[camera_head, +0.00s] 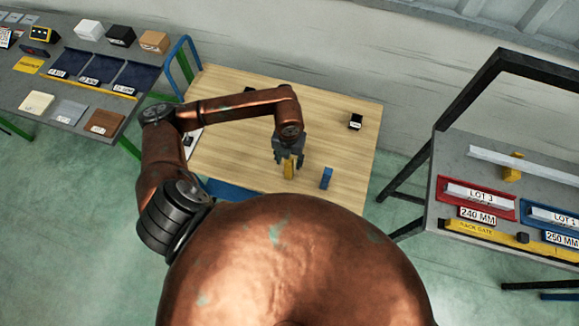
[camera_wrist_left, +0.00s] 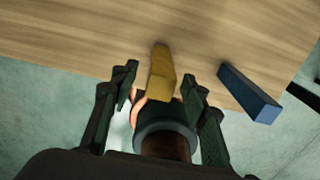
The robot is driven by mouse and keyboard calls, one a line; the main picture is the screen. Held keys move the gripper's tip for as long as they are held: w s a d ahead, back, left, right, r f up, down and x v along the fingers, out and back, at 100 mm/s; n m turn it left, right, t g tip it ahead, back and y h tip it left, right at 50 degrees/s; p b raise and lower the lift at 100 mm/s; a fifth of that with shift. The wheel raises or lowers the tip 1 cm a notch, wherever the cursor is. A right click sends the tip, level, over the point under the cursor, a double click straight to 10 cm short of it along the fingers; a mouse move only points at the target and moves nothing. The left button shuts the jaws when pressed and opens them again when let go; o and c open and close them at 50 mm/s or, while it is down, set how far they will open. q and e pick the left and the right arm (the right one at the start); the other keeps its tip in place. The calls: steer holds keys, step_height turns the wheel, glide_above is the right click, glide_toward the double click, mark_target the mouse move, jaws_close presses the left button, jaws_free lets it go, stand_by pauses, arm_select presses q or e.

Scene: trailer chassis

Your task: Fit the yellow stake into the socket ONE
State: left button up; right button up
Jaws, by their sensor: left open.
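The yellow stake (camera_head: 289,171) stands on the wooden table, just below my left gripper (camera_head: 289,156) in the head view. In the left wrist view the yellow stake (camera_wrist_left: 161,72) shows between the two spread fingers of my left gripper (camera_wrist_left: 158,88), with gaps on both sides. The left gripper is open and holds nothing. A blue stake (camera_head: 326,177) stands to the right of the yellow one, and it also shows in the left wrist view (camera_wrist_left: 249,94). I cannot make out a socket marked ONE. My right gripper is out of view.
The wooden table (camera_head: 335,105) has a small black block (camera_head: 355,121) at its right and clear wood around it. My copper body hides the table's near side. A grey bench (camera_head: 60,85) with bins stands left, a grey rack (camera_head: 455,165) with labelled trays right.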

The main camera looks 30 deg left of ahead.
arm_select(q)
step_height(320, 180, down, 2)
steer(key=shift+f, duration=0.15)
steer(key=c, duration=0.8)
jaws_close()
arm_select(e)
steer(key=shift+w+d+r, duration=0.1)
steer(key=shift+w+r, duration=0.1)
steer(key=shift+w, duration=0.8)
